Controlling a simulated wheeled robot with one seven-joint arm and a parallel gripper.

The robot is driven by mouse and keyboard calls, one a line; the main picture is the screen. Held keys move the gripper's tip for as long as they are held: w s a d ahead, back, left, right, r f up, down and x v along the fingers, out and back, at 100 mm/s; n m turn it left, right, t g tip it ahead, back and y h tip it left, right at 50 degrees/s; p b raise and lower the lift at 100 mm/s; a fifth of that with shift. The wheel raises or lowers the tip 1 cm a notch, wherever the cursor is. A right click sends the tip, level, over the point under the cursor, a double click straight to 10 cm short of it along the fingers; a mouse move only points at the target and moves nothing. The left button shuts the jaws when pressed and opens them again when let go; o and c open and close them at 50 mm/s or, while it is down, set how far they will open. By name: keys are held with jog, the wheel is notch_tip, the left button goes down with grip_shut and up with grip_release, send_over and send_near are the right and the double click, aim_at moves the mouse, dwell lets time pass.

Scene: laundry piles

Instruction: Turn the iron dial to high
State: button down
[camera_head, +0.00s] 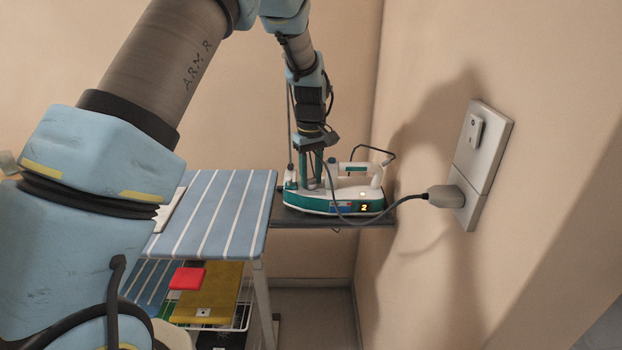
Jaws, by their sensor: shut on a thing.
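The white and teal iron (335,203) sits on a dark rest (320,220) at the right end of the ironing board. A small display (365,208) on its side shows an orange "2", with a small lit lamp just above it. My gripper (315,182) reaches down from above onto the top of the iron, left of its handle (362,170). Its teal fingers are shut on the iron's dial, which the fingers mostly hide. The dial's markings are too small to read.
The blue striped ironing board (215,215) lies left of the iron. A grey cord runs from the iron to a plug (445,196) in the wall outlet (472,180). The wall stands close on the right. A shelf below the board holds yellow (225,290) and red (187,279) cloths.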

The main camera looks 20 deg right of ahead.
jog(key=m, duration=0.4)
jog(key=shift+m+b, duration=0.4)
jog(key=m, duration=0.4)
jog(key=shift+m, duration=0.3)
jog(key=m, duration=0.4)
jog(key=shift+m, duration=2.1)
jog(key=c, duration=0.5)
grip_release()
